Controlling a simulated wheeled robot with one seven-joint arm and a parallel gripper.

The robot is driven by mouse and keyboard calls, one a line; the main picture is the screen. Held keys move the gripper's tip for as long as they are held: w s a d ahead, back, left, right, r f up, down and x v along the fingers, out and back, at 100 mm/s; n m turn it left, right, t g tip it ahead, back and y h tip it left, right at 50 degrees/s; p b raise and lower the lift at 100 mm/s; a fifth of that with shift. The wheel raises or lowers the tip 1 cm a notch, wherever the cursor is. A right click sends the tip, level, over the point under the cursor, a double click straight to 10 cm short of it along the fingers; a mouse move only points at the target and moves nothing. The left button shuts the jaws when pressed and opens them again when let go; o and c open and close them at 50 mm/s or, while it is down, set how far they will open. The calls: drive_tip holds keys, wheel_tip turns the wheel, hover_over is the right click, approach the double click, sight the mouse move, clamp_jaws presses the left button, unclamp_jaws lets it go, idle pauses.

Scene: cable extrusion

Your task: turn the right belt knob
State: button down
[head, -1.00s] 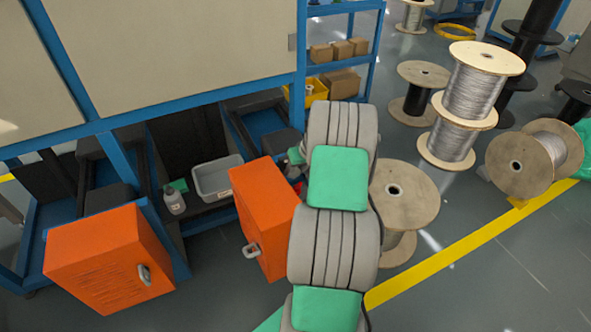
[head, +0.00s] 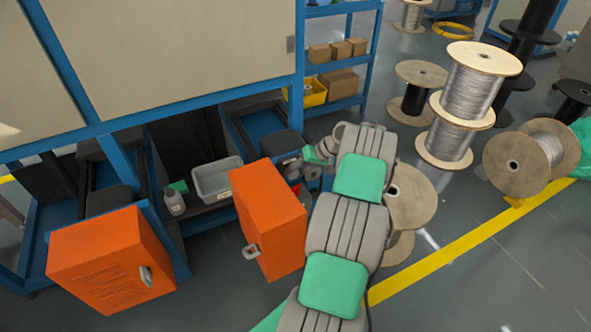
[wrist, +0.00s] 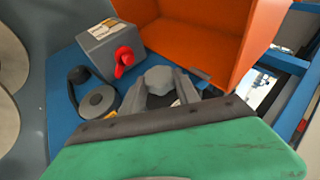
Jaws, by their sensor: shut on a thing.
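A grey faceted knob (wrist: 159,80) sits between the two fingers of my gripper (wrist: 160,88) in the wrist view. My gripper is shut on it, with a finger at each side. I take it for the right belt knob; its base is hidden by the fingers. In the head view my gripper (head: 294,172) is at the far end of my arm, behind the right orange box, and the knob cannot be made out there.
In the wrist view a grey box with a red switch (wrist: 123,58), a round grey disc (wrist: 97,101) and an orange panel (wrist: 205,42) are close around my gripper. In the head view two orange boxes (head: 268,222) (head: 108,262) stand left of my arm, and wire spools (head: 470,95) are at the right.

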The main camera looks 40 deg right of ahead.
drive_tip(key=shift+y, duration=0.6)
drive_tip(key=c, duration=0.9)
unclamp_jaws()
drive_tip(key=shift+d, duration=0.1)
drive_tip(key=p+v, duration=0.1)
drive_tip(key=v, duration=0.6)
drive_tip(key=shift+s+d+r, duration=0.1)
drive_tip(key=shift+s+r, duration=0.1)
drive_tip(key=shift+s, duration=0.15)
